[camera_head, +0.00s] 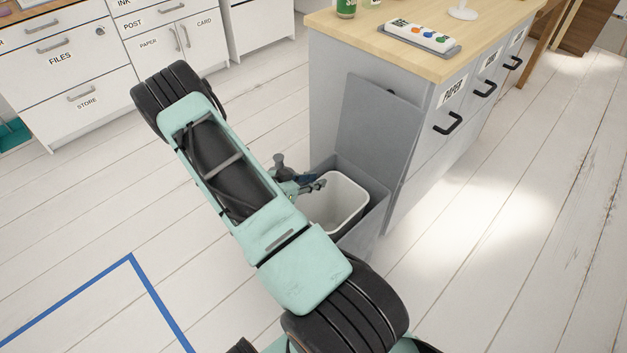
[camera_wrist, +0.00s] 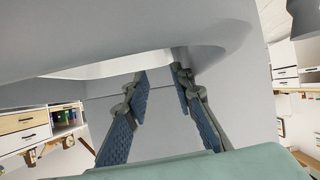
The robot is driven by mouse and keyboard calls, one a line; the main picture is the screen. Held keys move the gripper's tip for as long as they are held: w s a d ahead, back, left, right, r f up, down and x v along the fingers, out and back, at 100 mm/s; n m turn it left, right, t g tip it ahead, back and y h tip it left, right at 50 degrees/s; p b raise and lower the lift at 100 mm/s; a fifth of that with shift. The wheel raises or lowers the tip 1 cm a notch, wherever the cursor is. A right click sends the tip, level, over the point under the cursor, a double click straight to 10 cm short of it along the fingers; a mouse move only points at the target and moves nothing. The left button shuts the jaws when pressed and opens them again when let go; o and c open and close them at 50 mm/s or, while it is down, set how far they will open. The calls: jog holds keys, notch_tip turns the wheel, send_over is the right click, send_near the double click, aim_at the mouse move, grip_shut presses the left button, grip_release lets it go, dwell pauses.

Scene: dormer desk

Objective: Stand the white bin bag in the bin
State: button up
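The white bin bag (camera_head: 347,192) shows in the head view as a stiff, open-topped white liner with a rounded rim. It is inside the grey bin (camera_head: 371,227), which has its lid (camera_head: 378,125) raised against the cabinet's side. My gripper (camera_head: 319,186) is at the left edge of the bag's rim. In the wrist view my gripper (camera_wrist: 161,88) has its two blue-padded fingers apart, with a gap between the tips. A pale curved surface and a bright white strip (camera_wrist: 110,66) lie just beyond the tips. Contact with the rim is unclear, and the bag's bottom is hidden.
The grey cabinet (camera_head: 407,170) with black handles stands right behind the bin. Its wooden top (camera_head: 390,54) carries a tray (camera_head: 421,39) and a green jar (camera_head: 346,8). White labelled drawers (camera_head: 70,75) stand at the back left. The floor on the right is clear.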

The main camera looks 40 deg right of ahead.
jog(key=shift+w+a, duration=0.1)
jog(key=v, duration=1.2)
jog(key=shift+r, duration=0.1)
dwell(0.3)
